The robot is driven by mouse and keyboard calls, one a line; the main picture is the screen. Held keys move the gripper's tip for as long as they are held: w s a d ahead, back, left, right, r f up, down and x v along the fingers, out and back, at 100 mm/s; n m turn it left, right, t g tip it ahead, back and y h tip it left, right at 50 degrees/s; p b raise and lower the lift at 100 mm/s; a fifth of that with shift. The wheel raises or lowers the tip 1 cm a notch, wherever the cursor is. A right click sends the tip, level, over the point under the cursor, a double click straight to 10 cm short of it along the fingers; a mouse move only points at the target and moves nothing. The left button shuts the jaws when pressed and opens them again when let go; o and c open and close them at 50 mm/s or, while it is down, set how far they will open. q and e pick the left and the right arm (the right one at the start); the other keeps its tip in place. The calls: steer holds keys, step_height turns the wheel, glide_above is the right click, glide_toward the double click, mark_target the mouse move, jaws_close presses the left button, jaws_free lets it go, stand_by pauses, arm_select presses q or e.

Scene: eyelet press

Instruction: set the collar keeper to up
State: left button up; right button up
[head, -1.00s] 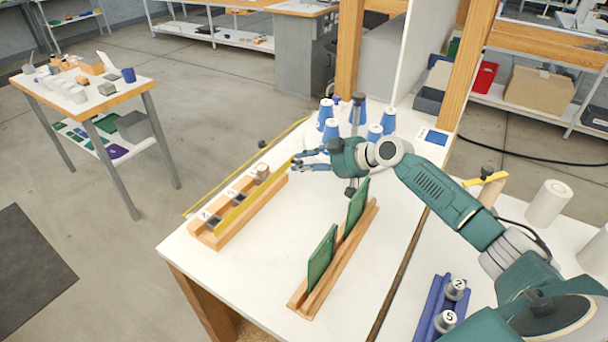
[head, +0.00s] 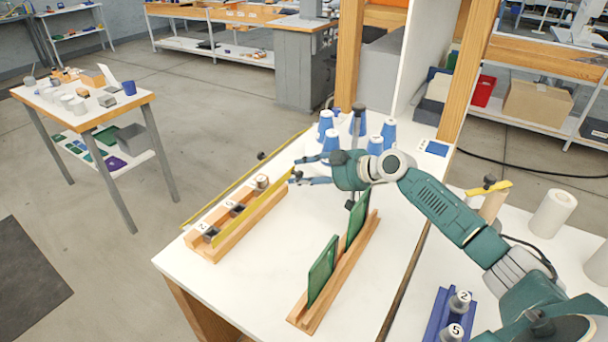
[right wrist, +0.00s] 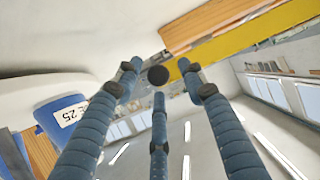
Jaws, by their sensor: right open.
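A wooden rack (head: 240,232) with several numbered collars stands at the table's left side. A long yellow bar (head: 240,214) runs along its near side, and it cannot be told whether this is the collar keeper. A second thin yellow strip (head: 213,205) lies beyond the rack, with a small black knob (head: 261,155) by it. My right gripper (head: 295,171) is open and empty at the rack's far end, close to the bar's end. In the right wrist view, a dark round knob (right wrist: 158,75) shows between its spread fingers, beside a yellow bar (right wrist: 240,43). My left gripper is out of view.
A wooden rail with green boards (head: 322,268) stands at the table's middle. White tabletop between the two wooden racks is clear.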

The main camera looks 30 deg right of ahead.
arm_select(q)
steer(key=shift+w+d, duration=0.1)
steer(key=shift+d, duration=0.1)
arm_select(e)
step_height(320, 180, up, 10)
stand_by(0.3)
